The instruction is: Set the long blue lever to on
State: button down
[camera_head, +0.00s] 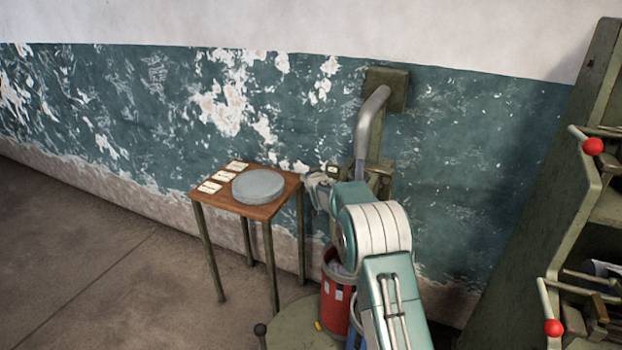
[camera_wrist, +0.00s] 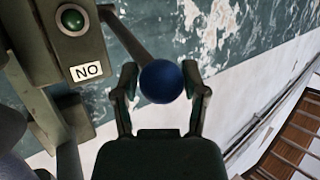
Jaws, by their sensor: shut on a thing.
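In the wrist view, the round blue knob (camera_wrist: 160,84) of the lever sits between the two fingers of my gripper (camera_wrist: 160,72), which is shut on it. The lever's dark shaft (camera_wrist: 124,38) runs from the knob up and left towards a green-grey housing (camera_wrist: 40,48). A label (camera_wrist: 87,72) on the housing reads "NO" as pictured, which looks like "ON" turned upside down. A round green lamp or button (camera_wrist: 72,18) is beside it. In the head view my arm reaches to the wall-side post, and the blue knob cannot be made out.
A small wooden table (camera_head: 222,206) stands left of my arm, with a grey round disc (camera_head: 258,186) and several cards on it. A red bin (camera_head: 335,300) is below my arm. A green rack (camera_head: 535,215) with red knobs stands at right. The floor at left is clear.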

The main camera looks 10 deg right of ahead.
jog(key=shift+w+a+r, duration=0.1)
jog(key=shift+a+r, duration=0.05)
jog(key=shift+r, duration=0.15)
jog(key=shift+c, duration=1.5)
grip_release()
jog(key=shift+o, duration=0.6)
jog(key=shift+a+f, duration=0.1)
jog(key=shift+f, duration=0.05)
jog(key=shift+s, duration=0.45)
jog(key=v, duration=1.1)
